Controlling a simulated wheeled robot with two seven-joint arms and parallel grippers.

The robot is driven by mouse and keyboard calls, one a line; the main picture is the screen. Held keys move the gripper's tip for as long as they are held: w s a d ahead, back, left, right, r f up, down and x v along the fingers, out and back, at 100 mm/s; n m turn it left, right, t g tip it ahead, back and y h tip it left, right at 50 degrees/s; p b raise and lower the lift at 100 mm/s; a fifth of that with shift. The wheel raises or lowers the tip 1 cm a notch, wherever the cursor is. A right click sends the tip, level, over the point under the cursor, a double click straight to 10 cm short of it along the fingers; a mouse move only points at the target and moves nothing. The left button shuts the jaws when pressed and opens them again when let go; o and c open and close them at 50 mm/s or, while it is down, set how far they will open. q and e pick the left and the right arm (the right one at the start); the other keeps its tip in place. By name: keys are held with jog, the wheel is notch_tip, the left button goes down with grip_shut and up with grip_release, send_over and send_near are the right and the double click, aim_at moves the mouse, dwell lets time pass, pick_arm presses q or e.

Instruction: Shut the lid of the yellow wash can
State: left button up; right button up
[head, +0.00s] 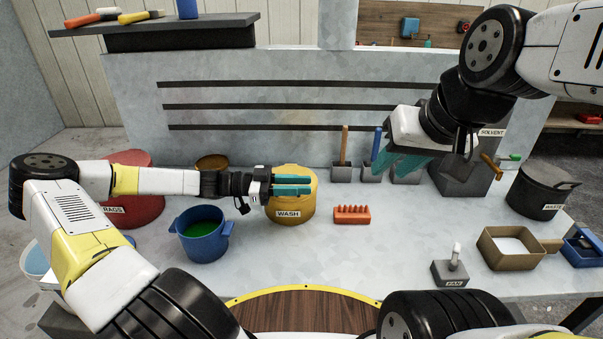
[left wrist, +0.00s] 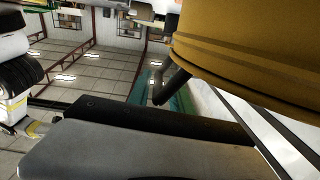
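The yellow wash can (head: 292,212), labelled WASH, stands on the bench left of centre. Its yellow top shows behind my left gripper, but the arm and fingers cover part of it, so I cannot tell how the lid sits. My left gripper (head: 292,185) reaches in from the left, level, across the front upper part of the can. Its two teal fingers lie close together with nothing seen between them. The can's ribbed yellow side (left wrist: 250,60) fills the upper right of the left wrist view. My right gripper (head: 398,162) hangs open and empty, right of the can.
A blue pot (head: 203,245) with green contents stands left of the can, and a red RAGS bin (head: 140,205) farther left. A red pegged block (head: 351,215) is to its right. A tan tray (head: 512,262) and a dark waste pot (head: 538,195) stand at the right.

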dwell(0.3)
pick_arm(q)
jog(key=a, duration=0.7)
jog(key=shift+a, duration=0.4)
jog(key=shift+d, duration=0.1)
